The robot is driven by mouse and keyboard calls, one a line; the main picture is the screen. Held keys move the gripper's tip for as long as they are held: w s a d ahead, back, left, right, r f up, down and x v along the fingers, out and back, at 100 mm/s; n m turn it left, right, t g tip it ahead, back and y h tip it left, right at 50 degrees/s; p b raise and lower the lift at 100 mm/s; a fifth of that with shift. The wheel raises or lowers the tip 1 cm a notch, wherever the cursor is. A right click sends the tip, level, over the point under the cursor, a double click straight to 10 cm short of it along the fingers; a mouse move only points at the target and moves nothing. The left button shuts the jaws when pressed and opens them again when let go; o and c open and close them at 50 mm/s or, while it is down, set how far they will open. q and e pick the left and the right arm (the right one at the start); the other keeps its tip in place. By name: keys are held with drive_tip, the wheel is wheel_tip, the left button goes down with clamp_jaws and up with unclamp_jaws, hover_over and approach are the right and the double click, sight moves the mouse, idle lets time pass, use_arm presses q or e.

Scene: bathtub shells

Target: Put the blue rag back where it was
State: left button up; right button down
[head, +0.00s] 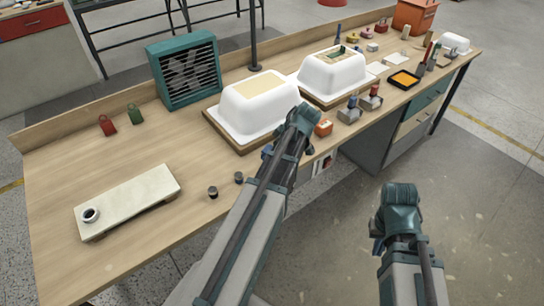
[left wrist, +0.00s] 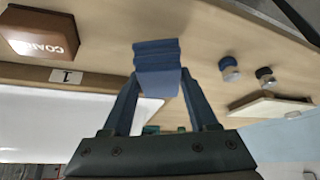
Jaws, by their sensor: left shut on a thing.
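The blue rag (left wrist: 157,68) is a folded, layered blue bundle between the fingers of my left gripper (left wrist: 155,82) in the left wrist view. The gripper is shut on it, with the tabletop behind.
An orange box (head: 323,127) marked COAR..., also in the left wrist view (left wrist: 40,35), stands by the tub's board. Two small dark-topped jars (head: 213,192) (head: 238,177) stand near the front edge. A pale slab (head: 128,198) lies left. The bench between slab and tub is mostly clear.

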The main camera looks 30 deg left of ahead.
use_arm(q)
drive_tip(key=shift+w+a, duration=0.15)
drive_tip(key=shift+w+a+f, duration=0.1)
drive_tip(key=shift+w+a, duration=0.15)
drive_tip(key=shift+w, duration=0.2)
wheel_tip(320, 180, down, 4)
drive_tip(key=b, duration=0.4)
drive_tip(key=shift+r, duration=0.2)
drive_tip(key=shift+s+r, duration=0.1)
drive_tip(key=o, duration=1.2)
